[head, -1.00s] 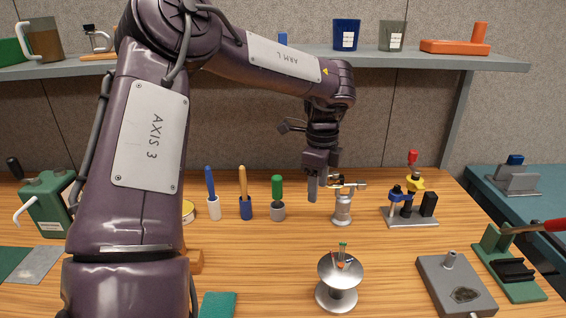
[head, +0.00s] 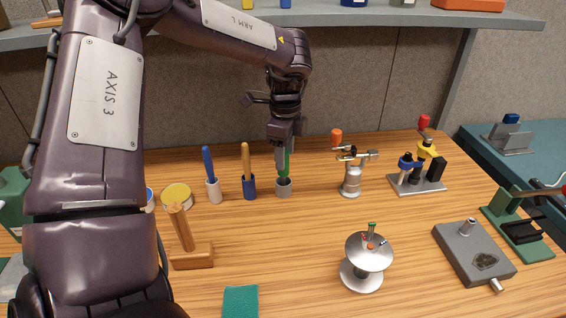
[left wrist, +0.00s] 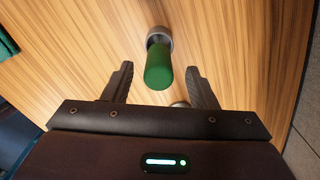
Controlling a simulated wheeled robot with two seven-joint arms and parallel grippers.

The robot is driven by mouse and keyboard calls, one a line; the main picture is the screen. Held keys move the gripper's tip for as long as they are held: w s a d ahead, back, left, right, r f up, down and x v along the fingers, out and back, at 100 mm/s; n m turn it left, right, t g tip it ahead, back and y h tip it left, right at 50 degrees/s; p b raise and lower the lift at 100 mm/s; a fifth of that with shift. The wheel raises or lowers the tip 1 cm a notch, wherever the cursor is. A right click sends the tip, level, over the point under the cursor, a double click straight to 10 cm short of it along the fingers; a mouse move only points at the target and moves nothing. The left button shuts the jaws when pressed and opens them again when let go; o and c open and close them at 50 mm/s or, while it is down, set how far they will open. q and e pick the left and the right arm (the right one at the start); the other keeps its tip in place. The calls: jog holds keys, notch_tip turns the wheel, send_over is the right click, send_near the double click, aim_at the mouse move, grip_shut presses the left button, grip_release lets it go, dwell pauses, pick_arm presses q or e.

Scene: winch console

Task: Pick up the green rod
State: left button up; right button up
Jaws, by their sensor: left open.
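The green rod (head: 287,163) stands upright in a grey cup (head: 283,188) on the wooden table. It is partly hidden behind my left gripper (head: 282,160) in the head view. In the left wrist view the green rod (left wrist: 158,66) points up toward the camera, with its grey cup (left wrist: 159,36) beyond it. My left gripper's fingers (left wrist: 160,82) are open, one on each side of the rod's near end, with gaps on both sides. My right gripper is not in view.
An orange rod in a blue cup (head: 249,182) and a blue rod in a white cup (head: 212,188) stand to the left. A metal clamp stand (head: 351,178) is to the right. A silver spool (head: 368,254) stands in front.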

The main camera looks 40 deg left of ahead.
aim_at(283, 174)
pick_arm(q)
jog(key=f, duration=0.2)
jog(key=f+p, duration=0.1)
jog(key=f, duration=0.1)
jog(key=shift+s+a, duration=0.2)
jog(key=shift+f, duration=0.15)
jog(key=shift+d, duration=0.1)
jog(key=shift+c, duration=0.5)
jog(key=c, duration=0.7)
jog(key=shift+c, duration=1.3)
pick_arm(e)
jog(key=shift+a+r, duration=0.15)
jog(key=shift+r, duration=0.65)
